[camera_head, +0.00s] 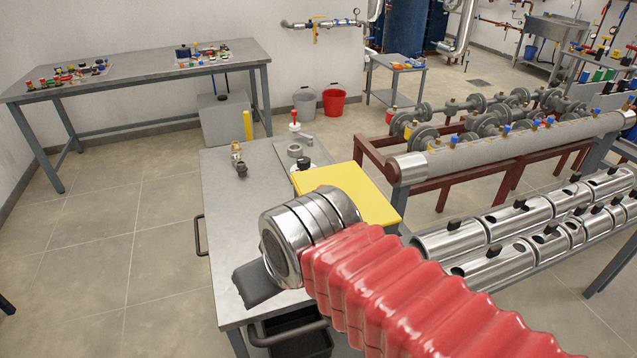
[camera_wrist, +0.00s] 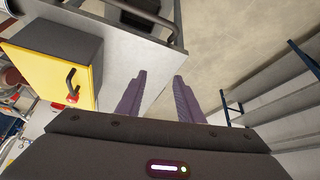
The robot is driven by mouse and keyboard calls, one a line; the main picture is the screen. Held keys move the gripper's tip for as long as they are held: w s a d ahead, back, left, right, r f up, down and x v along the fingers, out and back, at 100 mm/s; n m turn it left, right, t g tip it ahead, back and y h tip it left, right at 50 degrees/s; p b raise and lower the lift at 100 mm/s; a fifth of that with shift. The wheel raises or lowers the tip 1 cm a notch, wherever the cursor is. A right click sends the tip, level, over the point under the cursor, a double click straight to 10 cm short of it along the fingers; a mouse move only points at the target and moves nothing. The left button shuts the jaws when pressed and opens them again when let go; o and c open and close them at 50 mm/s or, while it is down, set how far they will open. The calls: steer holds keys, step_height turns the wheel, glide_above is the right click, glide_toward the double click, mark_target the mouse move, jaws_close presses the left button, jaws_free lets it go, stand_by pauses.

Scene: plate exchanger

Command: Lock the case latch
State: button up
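The case shows in the head view as a yellow panel (camera_head: 372,202) on the grey table, partly hidden behind my arm. In the wrist view its yellow face (camera_wrist: 40,68) is at the left, with a black handle (camera_wrist: 71,80) on it. A small red part (camera_wrist: 72,98), perhaps the latch, sits at the handle's lower end; I cannot tell whether it is locked. My gripper (camera_wrist: 159,97) has its two fingers apart with nothing between them. It is to the right of the case in the wrist view, not touching it. In the head view it (camera_head: 256,284) is over the table's near part.
The grey table (camera_head: 228,215) bears a brass fitting (camera_head: 239,160), a grey ring (camera_head: 295,150) and a red-topped item (camera_head: 294,122). A rack of metal cylinders (camera_head: 505,262) stands close on the right. The floor to the left (camera_head: 120,240) is clear.

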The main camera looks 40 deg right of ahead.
step_height(320, 180, up, 9)
steer(key=n+g, duration=0.6)
steer(key=n, duration=0.4)
glide_above(322, 188)
steer(key=shift+d, duration=0.1)
steer(key=shift+f, duration=0.15)
step_height(322, 188, down, 14)
steer(key=shift+r, duration=0.15)
steer(key=c, duration=0.8)
